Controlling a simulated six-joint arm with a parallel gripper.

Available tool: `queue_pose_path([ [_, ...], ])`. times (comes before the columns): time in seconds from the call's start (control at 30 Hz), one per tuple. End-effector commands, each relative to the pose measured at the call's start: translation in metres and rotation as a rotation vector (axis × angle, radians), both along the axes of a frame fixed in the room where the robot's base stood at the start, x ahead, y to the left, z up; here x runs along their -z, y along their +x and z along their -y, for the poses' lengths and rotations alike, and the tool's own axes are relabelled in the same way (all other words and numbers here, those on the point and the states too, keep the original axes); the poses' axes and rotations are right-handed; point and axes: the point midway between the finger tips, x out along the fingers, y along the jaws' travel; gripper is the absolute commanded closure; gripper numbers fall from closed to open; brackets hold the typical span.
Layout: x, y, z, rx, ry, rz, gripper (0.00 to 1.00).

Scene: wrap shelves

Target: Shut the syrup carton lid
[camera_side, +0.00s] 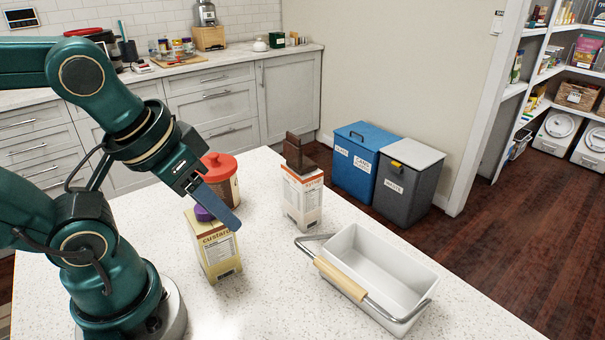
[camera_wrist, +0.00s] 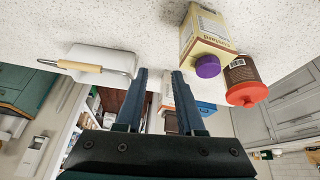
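The syrup carton (camera_side: 302,200) is white and orange and stands upright on the speckled worktop, right of my gripper in the side view. Its brown lid (camera_side: 294,148) stands raised at the top, so it looks open. My gripper (camera_side: 232,222) hangs above the worktop beside the custard carton, apart from the syrup carton. The wrist view shows my gripper (camera_wrist: 160,74) open, with nothing between the fingers.
A yellow custard carton (camera_side: 218,255) with a purple cap and a red-lidded jar (camera_side: 222,165) stand close by my gripper. A white basket (camera_side: 395,270) with a wooden handle is at the right. Worktop between the cartons is clear. Bins (camera_side: 407,180) stand beyond the edge.

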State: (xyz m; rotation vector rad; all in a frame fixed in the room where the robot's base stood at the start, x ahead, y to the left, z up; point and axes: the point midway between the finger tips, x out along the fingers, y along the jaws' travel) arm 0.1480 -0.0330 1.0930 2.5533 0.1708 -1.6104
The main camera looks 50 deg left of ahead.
Motion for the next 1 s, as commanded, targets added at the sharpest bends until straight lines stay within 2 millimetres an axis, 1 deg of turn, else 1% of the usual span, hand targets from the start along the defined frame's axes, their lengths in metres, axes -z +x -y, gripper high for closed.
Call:
queue_pose_path([
  [0.17,-0.016,-0.001,-0.031,-0.290,0.034,-0.041,0.62],
  [0.27,-0.026,0.003,-0.054,-0.477,0.092,-0.073,0.62],
  [0.4,-0.044,0.017,-0.085,-0.742,0.207,-0.074,0.62],
  [0.47,-0.052,0.025,-0.097,-0.848,0.264,-0.054,0.62],
  [0.6,-0.068,0.049,-0.118,-1.069,0.397,0.034,0.62],
  [0.7,-0.077,0.068,-0.126,-1.196,0.489,0.128,0.62],
  [0.8,-0.084,0.088,-0.129,-1.300,0.573,0.242,0.62],
  [0.9,-0.086,0.108,-0.127,-1.377,0.650,0.369,0.62],
  [1.0,-0.085,0.128,-0.119,-1.425,0.715,0.503,0.62],
])
